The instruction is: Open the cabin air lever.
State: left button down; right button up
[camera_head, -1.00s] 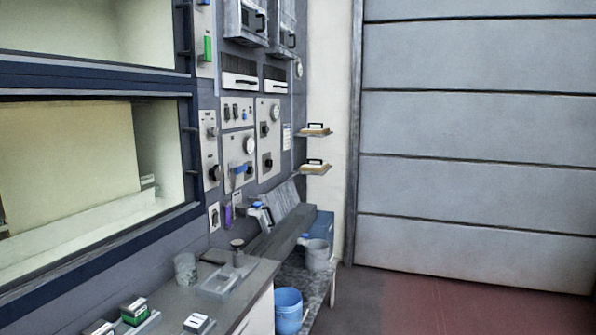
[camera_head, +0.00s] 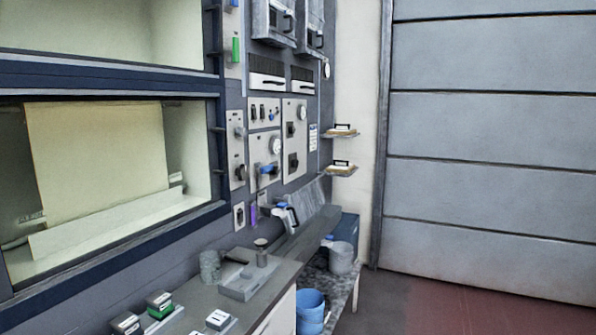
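A blue-handled lever (camera_head: 268,170) sits low on a light control panel on the dark wall, under a round white gauge (camera_head: 275,146). A green handle (camera_head: 235,49) stands upright on a narrow panel higher up. A purple upright piece (camera_head: 253,216) shows lower on the wall. The labels are too small to read, so I cannot tell which of these is the cabin air lever. Neither of my grippers is in view.
A grey counter (camera_head: 284,287) below the panels holds a grey cup (camera_head: 210,265) and small boxes (camera_head: 159,303). A blue bucket (camera_head: 311,309) stands right of it. A lit booth (camera_head: 197,150) fills the left. Open floor (camera_head: 470,311) lies before the shutter (camera_head: 490,180).

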aim_at(262, 170)
jog(key=z, duration=0.3)
jog(key=k, duration=1)
jog(key=z, duration=0.9)
jog(key=i, duration=1.75)
jog(key=u, duration=0.35)
jog(key=i, duration=1.1)
jog(key=u, duration=1.3)
jog(key=i, duration=0.9)
jog(key=u, duration=1.25)
jog(key=i, duration=0.25)
jog(key=u, duration=0.05)
